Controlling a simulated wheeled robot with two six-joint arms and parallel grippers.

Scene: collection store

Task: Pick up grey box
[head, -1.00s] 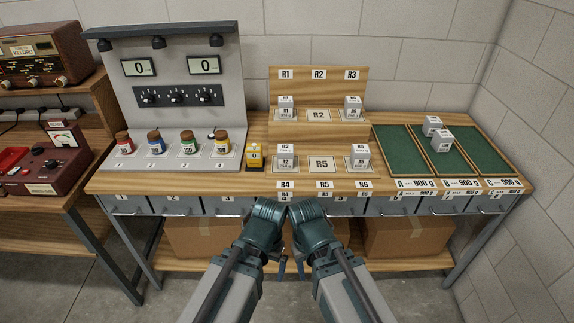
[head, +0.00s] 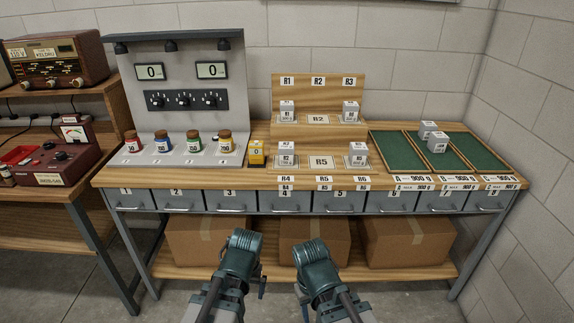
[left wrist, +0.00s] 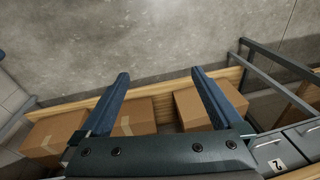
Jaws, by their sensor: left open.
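Several small light grey boxes stand on the bench. On the wooden rack, one is at R1 (head: 287,112), one at R3 (head: 350,112), one at R4 (head: 286,156) and one at R6 (head: 357,155). Two more grey boxes, a rear one (head: 427,130) and a front one (head: 437,143), are around the middle green compartment at right. My left gripper (head: 243,240) is low in front of the bench; the left wrist view shows its two fingers (left wrist: 160,75) apart with nothing between them. My right gripper (head: 318,260) is beside it, its fingers not clear.
The wooden bench (head: 230,178) has grey drawers (head: 292,201) along its front. Cardboard boxes (head: 405,242) stand on the lower shelf. A red instrument (head: 62,165) is on the left-hand bench.

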